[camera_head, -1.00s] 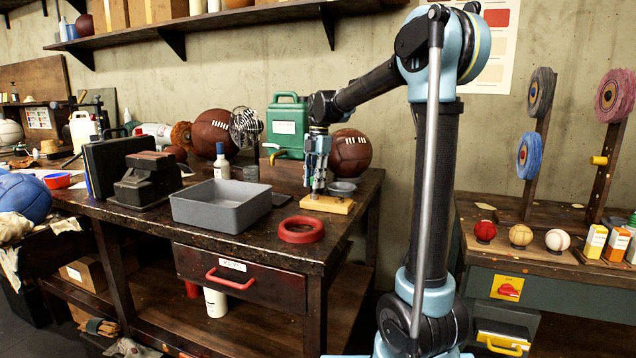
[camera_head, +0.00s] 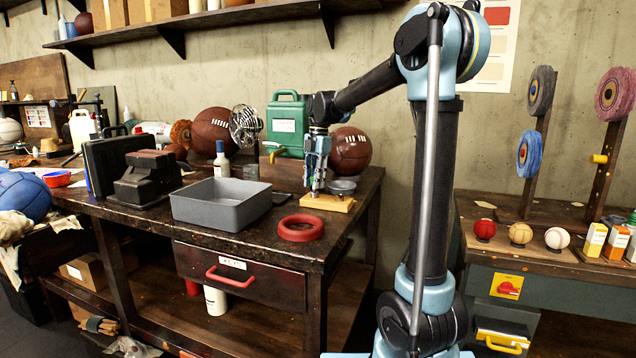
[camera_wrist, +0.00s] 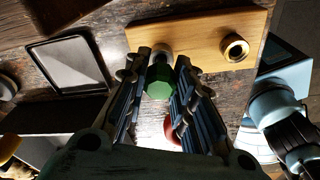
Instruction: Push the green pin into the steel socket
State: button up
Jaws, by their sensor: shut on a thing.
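The green pin (camera_wrist: 165,82) is between the two fingers of my gripper (camera_wrist: 163,66) in the wrist view, with its faceted green head towards the camera. My gripper is shut on it. Grey metal of the steel socket (camera_wrist: 161,50) shows just past the head, at the edge of the pale wooden block (camera_wrist: 200,28). The head covers most of the socket, so I cannot tell how deep the pin sits. A brass-coloured socket (camera_wrist: 236,47) is to the right on the same block. In the head view my gripper (camera_head: 317,190) points down over the block (camera_head: 338,204); the pin is too small to make out.
A red ring (camera_head: 301,227) and an open grey tray (camera_head: 205,212) lie to the left. A brown ball (camera_head: 350,151) and a green canister (camera_head: 287,125) stand behind. The bench edge is close in front.

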jog(key=shift+f, duration=0.4)
jog(key=o, duration=1.1)
jog(key=r, duration=0.8)
jog(key=w+d+r, duration=0.1)
jog(key=r, duration=0.2)
jog(key=shift+w+r, duration=0.1)
jog(key=shift+r, duration=0.3)
